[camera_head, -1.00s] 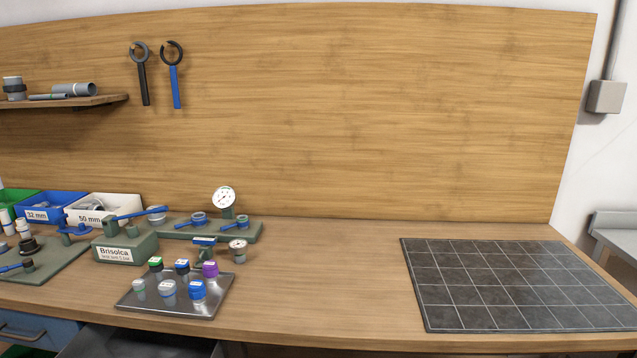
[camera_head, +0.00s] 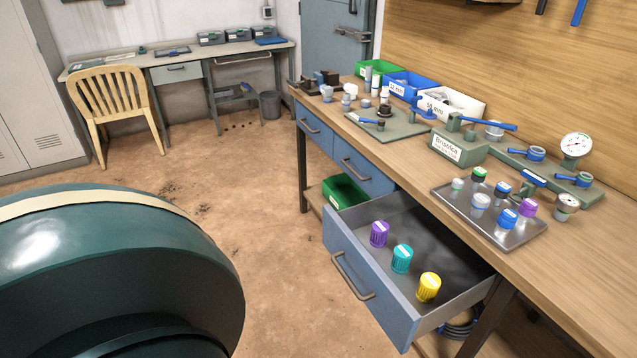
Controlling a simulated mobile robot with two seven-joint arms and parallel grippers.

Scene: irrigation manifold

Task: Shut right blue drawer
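Inside stand a purple cap (camera_head: 379,234), a teal cap (camera_head: 401,258) and a yellow cap (camera_head: 428,287), all upright. A large dark green rounded part of my own body fills the lower left, apart from the drawer in the picture. Neither of my grippers is in view.
The workbench (camera_head: 590,250) runs along the right, with a metal tray (camera_head: 515,237) of small fittings near its front edge. Open floor (camera_head: 265,215) lies before the drawer. A wooden chair (camera_head: 112,102) and a desk (camera_head: 180,57) stand at the back left.

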